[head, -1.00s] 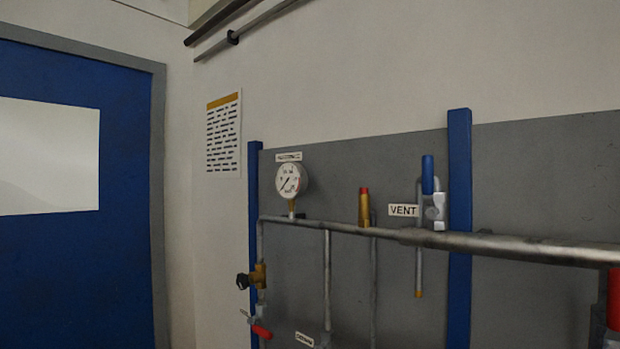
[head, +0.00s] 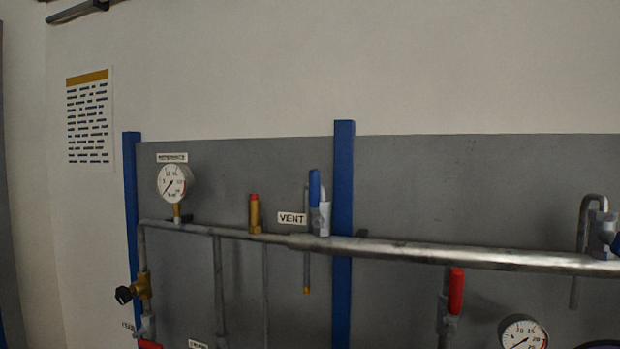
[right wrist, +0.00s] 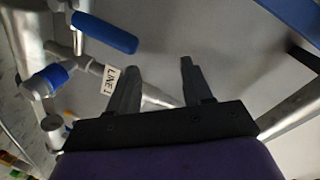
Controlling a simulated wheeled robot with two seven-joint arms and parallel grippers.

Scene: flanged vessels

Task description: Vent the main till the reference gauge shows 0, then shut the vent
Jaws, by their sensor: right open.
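The reference gauge (head: 173,183) is a round white dial at the upper left of the panel. Its needle points to the lower left, but I cannot read the exact value. The vent valve has a blue handle (head: 314,188) standing upright above the main pipe (head: 430,252), beside the VENT label (head: 292,218). In the right wrist view the blue handle (right wrist: 103,32) is at the upper left, and the VENT label (right wrist: 110,78) sits next to a finger. My right gripper (right wrist: 158,66) is open and empty, with the handle outside its fingers. My left gripper is out of view.
Blue posts (head: 343,230) carry the grey panel (head: 420,185). A brass fitting with a red top (head: 254,214) stands left of the vent. A red handle (head: 456,291) and another gauge (head: 523,333) are at the lower right.

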